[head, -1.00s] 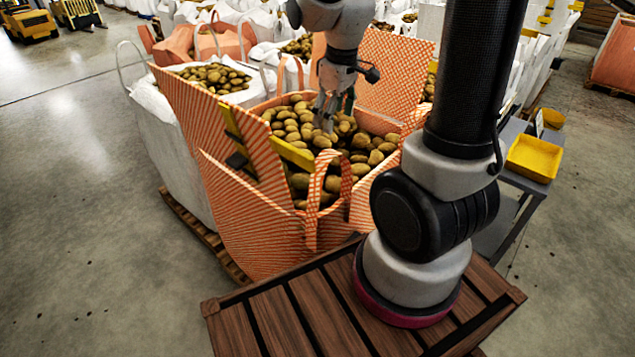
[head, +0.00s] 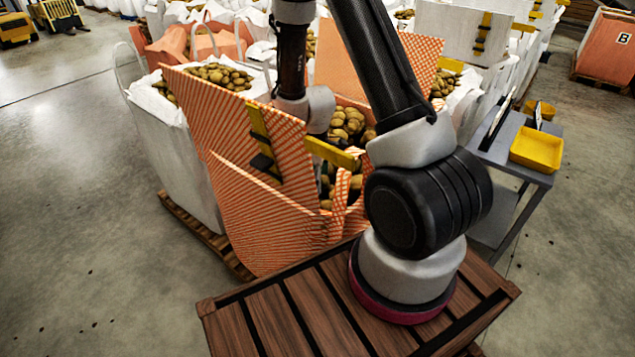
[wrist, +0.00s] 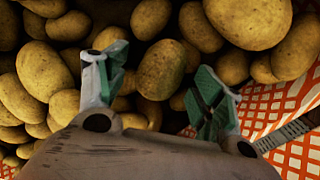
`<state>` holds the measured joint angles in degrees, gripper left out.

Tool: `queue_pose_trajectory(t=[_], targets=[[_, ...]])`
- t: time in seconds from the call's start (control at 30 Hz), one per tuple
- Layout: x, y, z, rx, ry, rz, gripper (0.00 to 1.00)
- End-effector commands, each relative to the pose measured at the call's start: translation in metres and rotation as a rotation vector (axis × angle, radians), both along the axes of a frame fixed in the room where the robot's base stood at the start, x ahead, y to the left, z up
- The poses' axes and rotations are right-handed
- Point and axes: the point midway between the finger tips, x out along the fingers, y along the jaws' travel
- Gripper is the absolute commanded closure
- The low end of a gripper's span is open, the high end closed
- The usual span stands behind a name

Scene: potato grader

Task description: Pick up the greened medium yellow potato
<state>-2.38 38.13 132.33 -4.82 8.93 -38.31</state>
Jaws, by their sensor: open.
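My gripper (wrist: 160,64) is open in the wrist view, its two green-padded fingers spread among potatoes. A yellow-brown, speckled potato (wrist: 161,70) with a slightly greenish tint lies between the fingers, just past the palm. I cannot tell for sure that it is the greened one, or whether the fingers touch it. In the head view my gripper is hidden down in the orange-and-white bag (head: 262,215), behind its raised panel and my arm. Potatoes in this bag (head: 347,122) show only in part.
Other potatoes (wrist: 42,70) crowd around the fingers. The bag's orange lattice wall (wrist: 285,100) is close on the right. Yellow pieces (head: 331,152) sit at the bag's edge. A grey cart (head: 520,170) with a yellow tray (head: 536,149) stands to the right. Open floor lies left.

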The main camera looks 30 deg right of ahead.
Motion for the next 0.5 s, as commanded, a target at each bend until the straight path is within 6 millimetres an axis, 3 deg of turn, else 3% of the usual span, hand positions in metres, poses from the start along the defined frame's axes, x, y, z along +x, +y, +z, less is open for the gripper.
queue_pose_trajectory(t=[0.3, 0.5], targets=[[0.0004, -0.0001, -0.0083, 0.0, -0.001, -0.001, 0.32], [0.0004, -0.0001, -0.0081, 0.0, -0.001, -0.001, 0.69]])
